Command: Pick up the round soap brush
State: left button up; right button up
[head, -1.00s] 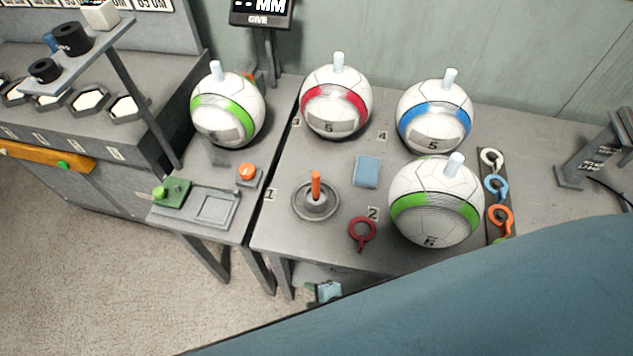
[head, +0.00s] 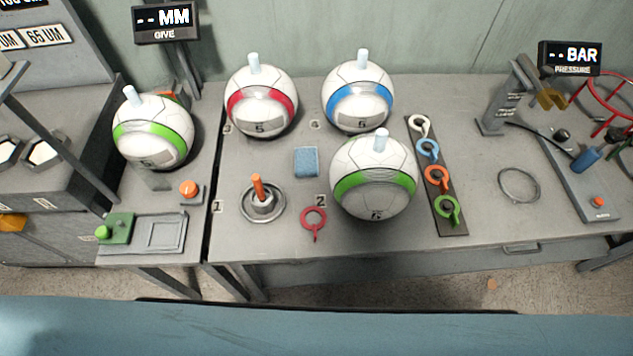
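The likely round soap brush (head: 257,188) has an upright orange handle. It stands in a round grey metal dish (head: 278,213) on the near left part of the main bench. Its lower part sits down in the dish, and I cannot see bristles. Neither of my grippers is in the head view.
A red ring tool (head: 314,216), a blue sponge-like block (head: 306,161) and a green-banded ball (head: 372,165) are right of the dish. Red-banded (head: 261,112) and blue-banded (head: 357,108) balls stand behind. A dark strip (head: 455,226) holds coloured rings. The bench's right middle is mostly clear.

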aim_at(256, 179)
jog(key=z, duration=0.55)
jog(key=k, duration=0.7)
jog(key=u, duration=1.3)
jog(key=i, duration=0.45)
jog(key=z, duration=0.05)
